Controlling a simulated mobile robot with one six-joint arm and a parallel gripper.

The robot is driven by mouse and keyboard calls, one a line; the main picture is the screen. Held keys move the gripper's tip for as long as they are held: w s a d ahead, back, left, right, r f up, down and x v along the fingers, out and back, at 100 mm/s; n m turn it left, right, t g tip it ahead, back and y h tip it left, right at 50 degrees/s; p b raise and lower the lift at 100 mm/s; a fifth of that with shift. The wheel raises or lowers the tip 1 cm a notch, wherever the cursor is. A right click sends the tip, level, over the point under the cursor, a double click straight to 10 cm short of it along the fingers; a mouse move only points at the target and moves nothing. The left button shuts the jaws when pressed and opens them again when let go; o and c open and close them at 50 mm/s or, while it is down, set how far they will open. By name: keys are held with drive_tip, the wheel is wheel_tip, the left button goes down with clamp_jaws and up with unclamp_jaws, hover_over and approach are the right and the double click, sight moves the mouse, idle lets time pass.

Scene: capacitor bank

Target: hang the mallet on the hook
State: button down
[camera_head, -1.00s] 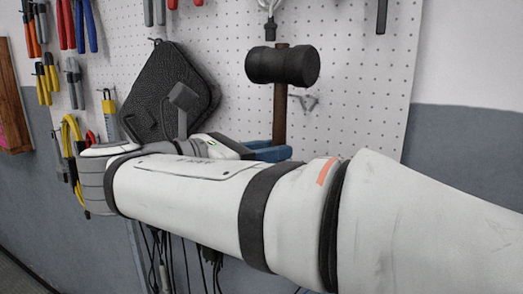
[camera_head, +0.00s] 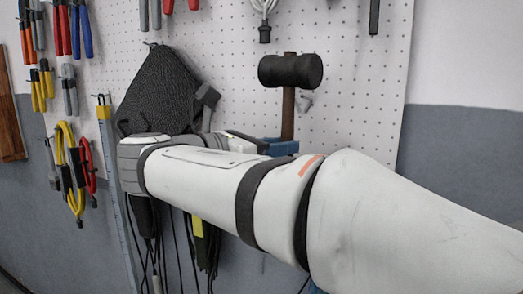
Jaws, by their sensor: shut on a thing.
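The mallet has a black cylindrical head (camera_head: 290,70) and a brown wooden handle (camera_head: 288,113). It is upright, head on top, in front of the pegboard. My gripper (camera_head: 281,147) has blue fingers and is shut on the lower part of the handle. My arm hides some of the gripper and the handle's lower end. A small grey metal hook (camera_head: 305,101) shows on the pegboard just right of the handle, below the head. The handle overlaps its left side. I cannot tell the gap in depth between mallet and hook.
The white pegboard (camera_head: 360,90) carries pliers (camera_head: 80,30), a dark textured pad (camera_head: 160,92) left of the mallet, and yellow and red cable loops (camera_head: 70,170). A whisk-like tool (camera_head: 265,20) hangs just above the mallet head. The board right of the mallet is mostly clear.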

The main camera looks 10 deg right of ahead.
drive_tip(key=shift+w+d+f, duration=0.15)
drive_tip(key=shift+w+d, duration=0.5)
drive_tip(key=shift+w, duration=0.25)
drive_tip(key=shift+w+d+f, duration=0.15)
drive_tip(key=shift+w+d, duration=0.5)
drive_tip(key=shift+w, duration=0.2)
drive_tip(key=shift+w+d+f, duration=0.15)
drive_tip(key=shift+w+d, duration=0.5)
drive_tip(key=shift+w, duration=0.25)
drive_tip(key=shift+f, duration=0.1)
drive_tip(key=shift+f, duration=0.1)
drive_tip(key=c, duration=1.6)
unclamp_jaws()
drive_tip(key=shift+c, duration=0.2)
drive_tip(key=o, duration=0.3)
drive_tip(key=shift+w+d, duration=0.1)
drive_tip(key=shift+w, duration=0.15)
drive_tip(key=shift+o, duration=0.8)
drive_tip(key=shift+s, duration=0.15)
